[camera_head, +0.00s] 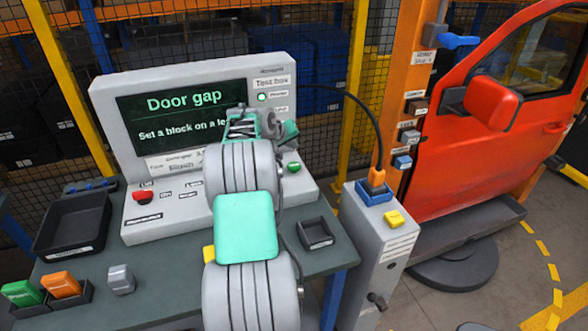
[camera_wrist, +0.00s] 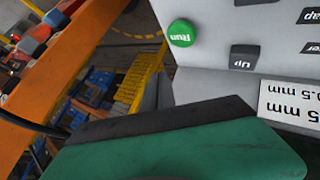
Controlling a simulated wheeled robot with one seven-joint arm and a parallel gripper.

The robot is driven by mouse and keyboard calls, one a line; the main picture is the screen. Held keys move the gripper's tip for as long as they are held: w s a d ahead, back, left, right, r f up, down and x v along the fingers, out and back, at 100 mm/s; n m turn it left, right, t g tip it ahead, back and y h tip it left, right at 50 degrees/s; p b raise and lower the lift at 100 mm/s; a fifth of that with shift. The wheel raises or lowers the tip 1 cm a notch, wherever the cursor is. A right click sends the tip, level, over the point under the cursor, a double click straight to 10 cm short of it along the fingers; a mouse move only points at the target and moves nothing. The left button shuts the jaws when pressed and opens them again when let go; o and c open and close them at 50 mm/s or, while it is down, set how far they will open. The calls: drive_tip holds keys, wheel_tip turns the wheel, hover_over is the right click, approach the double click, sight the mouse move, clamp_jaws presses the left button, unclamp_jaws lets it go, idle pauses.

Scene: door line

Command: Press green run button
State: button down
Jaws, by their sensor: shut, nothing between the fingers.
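The green run button (camera_head: 293,167) sits at the right end of the test box's (camera_head: 130,222) sloped front panel. The wrist view shows it as a round green cap marked "Run" (camera_wrist: 181,33), upside down near the top. My gripper (camera_head: 289,130) is shut and empty, above and close to the button in the head view. Its dark and green fingers fill the bottom of the wrist view (camera_wrist: 165,118), apart from the button in the picture. I cannot tell the exact height of the fingertips over the panel. My arm hides the middle of the panel.
A red button (camera_head: 143,196) is on the panel's left. The screen (camera_head: 185,112) reads "Door gap". A black tray (camera_head: 75,228) and small blocks stand left. A small dark tray (camera_head: 317,234) lies right. A grey pedestal (camera_head: 372,250) with a cable stands beside the red door (camera_head: 470,150).

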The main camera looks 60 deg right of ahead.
sight(293, 167)
drive_tip(key=shift+f+b, duration=1.4)
drive_tip(key=shift+f, duration=1.4)
drive_tip(key=shift+f, duration=0.1)
drive_tip(key=shift+f+b, duration=0.3)
drive_tip(key=shift+f+b, duration=0.4)
drive_tip(key=shift+f, duration=0.2)
drive_tip(key=shift+r, duration=0.1)
drive_tip(key=shift+r+p, duration=0.45)
drive_tip(key=shift+r, duration=0.4)
drive_tip(key=shift+r+p, duration=1.4)
drive_tip(key=shift+r, duration=1.15)
